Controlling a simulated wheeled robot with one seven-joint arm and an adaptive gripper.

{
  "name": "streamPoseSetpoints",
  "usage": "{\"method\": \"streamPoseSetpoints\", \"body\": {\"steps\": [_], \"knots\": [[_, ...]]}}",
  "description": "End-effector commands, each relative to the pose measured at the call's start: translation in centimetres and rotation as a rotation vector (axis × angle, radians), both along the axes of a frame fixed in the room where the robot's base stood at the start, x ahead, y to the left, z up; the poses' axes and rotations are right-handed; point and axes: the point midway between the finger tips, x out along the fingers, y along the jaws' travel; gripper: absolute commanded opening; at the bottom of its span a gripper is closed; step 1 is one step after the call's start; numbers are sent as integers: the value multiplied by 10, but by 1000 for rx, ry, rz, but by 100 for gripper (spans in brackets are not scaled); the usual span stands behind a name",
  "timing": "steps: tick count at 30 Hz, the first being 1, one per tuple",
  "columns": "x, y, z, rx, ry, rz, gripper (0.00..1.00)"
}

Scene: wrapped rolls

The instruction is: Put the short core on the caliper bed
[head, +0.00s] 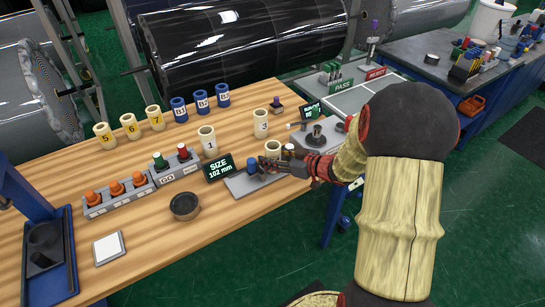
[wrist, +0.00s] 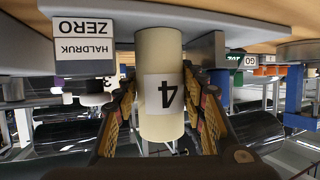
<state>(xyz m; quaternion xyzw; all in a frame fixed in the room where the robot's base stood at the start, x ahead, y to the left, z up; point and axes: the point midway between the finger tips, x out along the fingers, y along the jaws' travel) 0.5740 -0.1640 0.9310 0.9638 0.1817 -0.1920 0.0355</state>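A cream core marked 4 (wrist: 160,95) stands upright between my gripper's fingers in the wrist view, which is upside down. Its base meets a grey plate, the caliper bed (wrist: 118,30). In the head view its cream top (head: 272,147) shows just behind my gripper (head: 270,163). The fingers lie close against both sides of the core and look shut on it. The bed (head: 238,186) carries a blue part (head: 252,167) left of the fingers. The size display (head: 219,168) reads 102 mm. My gripper partly hides the core in the head view.
Core 1 (head: 207,141) and core 3 (head: 261,123) stand behind the bed. Cores 5, 6 and 7 (head: 154,118) and blue cores (head: 201,102) stand farther back. A GO gauge block (head: 175,167), a dark bowl (head: 185,206) and a white pad (head: 109,248) are left.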

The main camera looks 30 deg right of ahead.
Motion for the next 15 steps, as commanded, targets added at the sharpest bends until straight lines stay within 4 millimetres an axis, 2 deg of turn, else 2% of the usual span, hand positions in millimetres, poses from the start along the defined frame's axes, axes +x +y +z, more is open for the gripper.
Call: {"method": "streamPoseSetpoints", "body": {"steps": [13, 15], "knots": [[0, 0, 5, 0, -1, 0, 47], [-7, -4, 8, 0, 1, -2, 47]]}}
